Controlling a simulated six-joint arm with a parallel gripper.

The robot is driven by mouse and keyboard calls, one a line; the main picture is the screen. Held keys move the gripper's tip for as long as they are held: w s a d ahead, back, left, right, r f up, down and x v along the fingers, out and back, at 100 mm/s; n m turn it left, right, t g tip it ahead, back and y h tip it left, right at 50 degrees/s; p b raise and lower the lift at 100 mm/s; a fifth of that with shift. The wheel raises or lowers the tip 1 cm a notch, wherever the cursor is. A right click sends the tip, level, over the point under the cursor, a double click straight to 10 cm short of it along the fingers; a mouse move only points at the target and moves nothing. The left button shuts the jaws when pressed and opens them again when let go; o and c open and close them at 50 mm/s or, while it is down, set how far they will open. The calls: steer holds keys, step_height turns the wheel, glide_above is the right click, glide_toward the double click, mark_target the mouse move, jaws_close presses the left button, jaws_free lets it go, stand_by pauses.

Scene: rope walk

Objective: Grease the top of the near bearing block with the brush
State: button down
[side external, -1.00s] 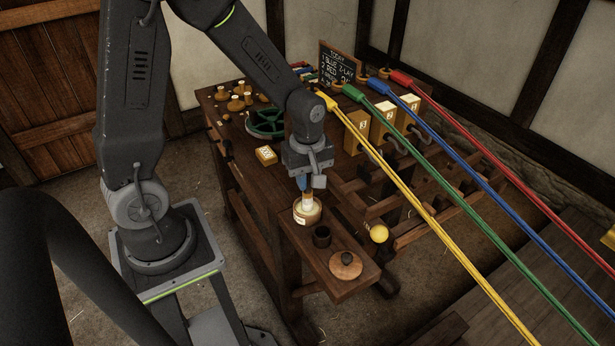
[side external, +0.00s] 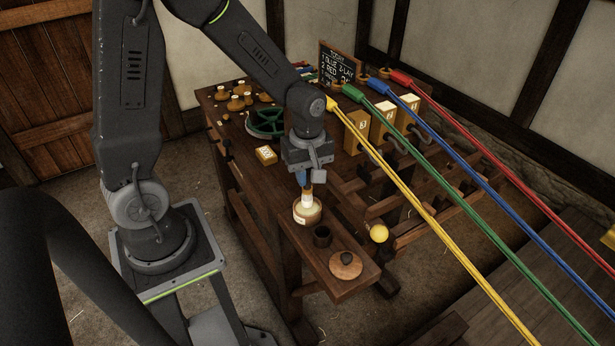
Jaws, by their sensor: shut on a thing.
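My gripper (side external: 306,176) points straight down over the front part of the wooden bench. It is shut on the brush (side external: 307,194), whose pale lower end shows below the jaws. The brush is upright above the open mouth of a round cream pot (side external: 306,218) with pale stuff in it. I cannot tell whether the bristles touch the stuff. Several yellow numbered blocks stand in a row at the bench's right side; the nearest block (side external: 357,131) is by the yellow rope's end. I cannot tell for sure that it is the near bearing block.
A small yellow box (side external: 265,155) and a green wheel (side external: 266,122) lie behind. Taut ropes, the nearest a yellow rope (side external: 435,228), run off right. A yellow ball (side external: 379,233) is beside the bench.

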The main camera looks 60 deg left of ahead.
steer(key=shift+r, duration=2.85)
